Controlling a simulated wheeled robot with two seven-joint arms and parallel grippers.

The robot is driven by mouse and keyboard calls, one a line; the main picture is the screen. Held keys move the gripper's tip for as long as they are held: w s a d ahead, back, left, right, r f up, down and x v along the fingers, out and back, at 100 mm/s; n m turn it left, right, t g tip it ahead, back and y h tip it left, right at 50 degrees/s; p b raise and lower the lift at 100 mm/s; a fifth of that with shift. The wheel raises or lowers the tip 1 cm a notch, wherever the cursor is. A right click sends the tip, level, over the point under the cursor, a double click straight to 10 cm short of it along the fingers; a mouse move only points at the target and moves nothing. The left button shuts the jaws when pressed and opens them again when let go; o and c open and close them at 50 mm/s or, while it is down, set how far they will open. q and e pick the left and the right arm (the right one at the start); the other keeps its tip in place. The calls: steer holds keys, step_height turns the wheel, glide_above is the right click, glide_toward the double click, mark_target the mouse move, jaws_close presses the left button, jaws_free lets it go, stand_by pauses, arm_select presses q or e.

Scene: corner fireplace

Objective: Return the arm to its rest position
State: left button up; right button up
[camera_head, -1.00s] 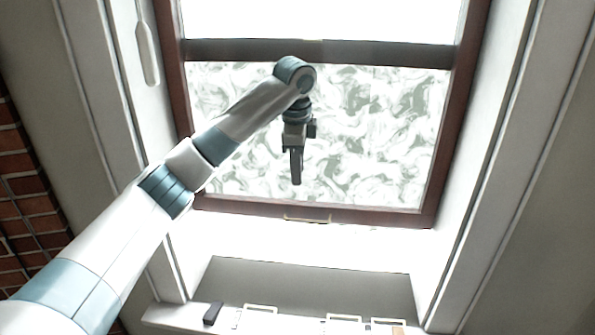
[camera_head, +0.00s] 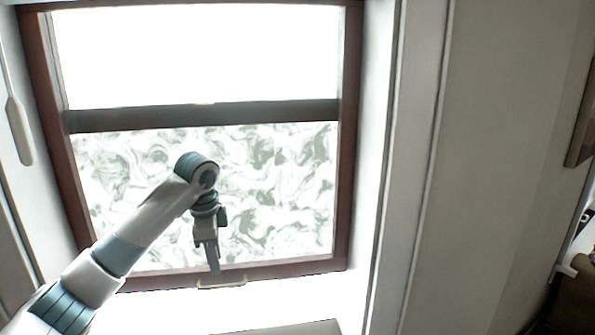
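My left arm (camera_head: 150,215) comes in from the lower left, white with teal bands, and bends down at its wrist. My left gripper (camera_head: 213,265) hangs pointing down in front of the window's lower pane. Its dark fingers are seen nearly edge-on, so I cannot tell if they are open or shut. I see no object at its tip. The fingertips overlap the window's bottom frame in the picture, just above a brass handle (camera_head: 222,285); I cannot tell whether they touch. My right gripper is not in view.
A window with a dark red-brown frame (camera_head: 349,150) and marbled lower pane (camera_head: 280,180) fills the left half. A bright sill (camera_head: 270,312) lies below it. A plain grey wall (camera_head: 500,150) is at the right, with a dark-framed item (camera_head: 583,130) at the far right edge.

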arm_select(q)
steer(key=s+d+f+n+h, duration=0.1)
steer(key=s+d+f+n, duration=0.15)
steer(key=s+f, duration=0.55)
steer(key=s+d+f+n+h, duration=0.1)
steer(key=s+d+f, duration=0.2)
steer(key=s+f, duration=0.5)
steer(key=s+d+f+n+h, duration=0.1)
steer(key=s+d+f, duration=0.25)
steer(key=f, duration=0.85)
steer(key=s+a+f+n+y, duration=0.1)
steer(key=s+a+f+n, duration=0.2)
steer(key=s, duration=0.6)
steer(key=s+a+n+t+y, duration=0.1)
steer(key=s+a+n, duration=0.25)
steer(key=s, duration=0.65)
steer(key=s+a+f+n+y, duration=0.1)
steer(key=s+a+f+n, duration=0.2)
steer(key=s, duration=0.6)
step_height(320, 180, down, 26)
steer(key=f+b, duration=0.1)
steer(key=b, duration=0.1)
steer(key=s+a+f+g+b, duration=0.1)
steer(key=s+a+f, duration=0.1)
steer(key=s+f, duration=0.7)
steer(key=s+a+f+m+g+b, duration=0.1)
steer(key=s+a+f, duration=0.1)
steer(key=s+f, duration=0.8)
step_height(320, 180, down, 3)
steer(key=shift+r, duration=0.1)
